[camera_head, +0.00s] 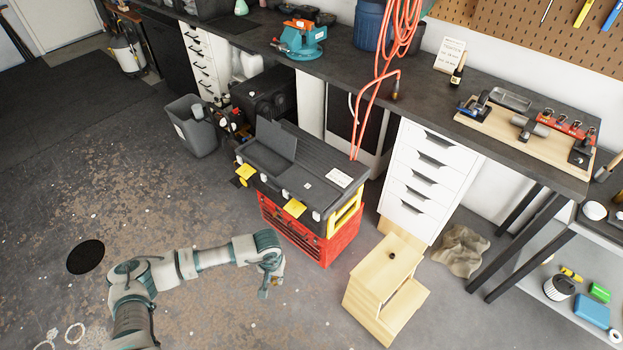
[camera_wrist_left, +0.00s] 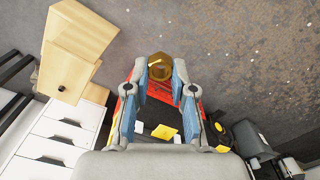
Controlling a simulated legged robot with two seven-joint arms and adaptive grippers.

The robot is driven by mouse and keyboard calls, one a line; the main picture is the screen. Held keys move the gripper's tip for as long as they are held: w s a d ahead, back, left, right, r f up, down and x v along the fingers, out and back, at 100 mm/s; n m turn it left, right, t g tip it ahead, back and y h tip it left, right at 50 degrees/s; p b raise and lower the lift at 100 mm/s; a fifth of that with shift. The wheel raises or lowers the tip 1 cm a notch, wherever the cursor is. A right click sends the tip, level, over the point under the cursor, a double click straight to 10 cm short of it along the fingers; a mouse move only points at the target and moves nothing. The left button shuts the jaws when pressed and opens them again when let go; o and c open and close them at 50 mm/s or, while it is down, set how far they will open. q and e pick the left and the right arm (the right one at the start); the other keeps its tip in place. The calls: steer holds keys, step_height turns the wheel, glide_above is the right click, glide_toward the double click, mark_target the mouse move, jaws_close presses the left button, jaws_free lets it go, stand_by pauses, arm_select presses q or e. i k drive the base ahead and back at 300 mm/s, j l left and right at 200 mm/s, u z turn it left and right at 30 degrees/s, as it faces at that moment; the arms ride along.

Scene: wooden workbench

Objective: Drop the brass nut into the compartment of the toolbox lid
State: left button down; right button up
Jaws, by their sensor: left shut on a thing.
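My left gripper (camera_head: 268,287) is shut on the brass nut (camera_wrist_left: 159,66), which sits between its fingertips in the left wrist view (camera_wrist_left: 159,75). The gripper hangs over the floor, in front of the toolbox and to the left of the wooden step stool. In the head view the nut is too small to make out clearly. The black toolbox (camera_head: 321,202) has yellow latches. A dark flap (camera_head: 276,144) stands raised on the left part of its lid. The inside of the lid compartment is hard to see. My right gripper is not in view.
The black toolbox rests on a red tool chest (camera_head: 318,243). A wooden step stool (camera_head: 372,288) with a dark spot on top stands to the right, before white drawers (camera_head: 432,165). A grey bin (camera_head: 193,128) stands to the left. An orange hose (camera_head: 369,105) hangs behind the toolbox.

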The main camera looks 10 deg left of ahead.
mark_target(263, 161)
steer(key=i+j+z, duration=0.45)
steer(key=j, duration=0.25)
steer(key=i+j+z, duration=0.2)
steer(key=i+j, duration=0.15)
steer(key=i+j+z, duration=0.2)
steer(key=j, duration=0.35)
steer(key=i+j, duration=0.2)
steer(key=j, duration=0.2)
steer(key=i+j, duration=0.2)
steer(key=j, duration=0.15)
